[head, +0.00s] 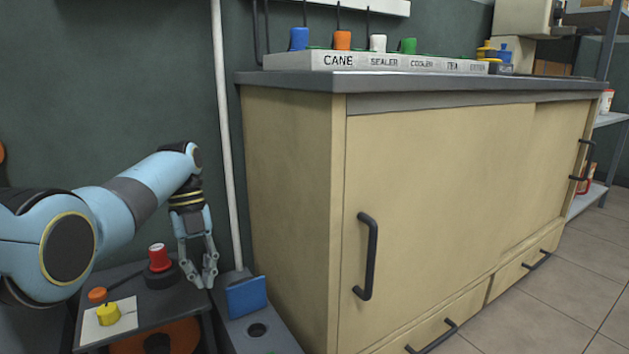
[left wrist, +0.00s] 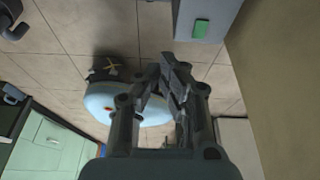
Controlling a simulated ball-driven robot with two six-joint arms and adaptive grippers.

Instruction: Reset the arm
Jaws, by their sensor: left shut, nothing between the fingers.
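My left gripper (head: 206,280) hangs at the end of my blue left arm, pointing down, left of the beige cabinet. Its fingers are shut with nothing between them. It also shows in the left wrist view (left wrist: 160,72), with the fingertips together. In the head view it is just right of a red and white knob (head: 159,258) on a dark machine top. I cannot tell from these views whether the fingers touch anything. My right gripper is in neither view.
The beige cabinet (head: 430,190) with black handles fills the right. A labelled rack (head: 390,62) with coloured caps stands on its top. A grey box with a blue flap (head: 247,297) stands close to the gripper. A white pipe (head: 226,140) runs up the wall. Tiled floor (head: 560,300) is clear at right.

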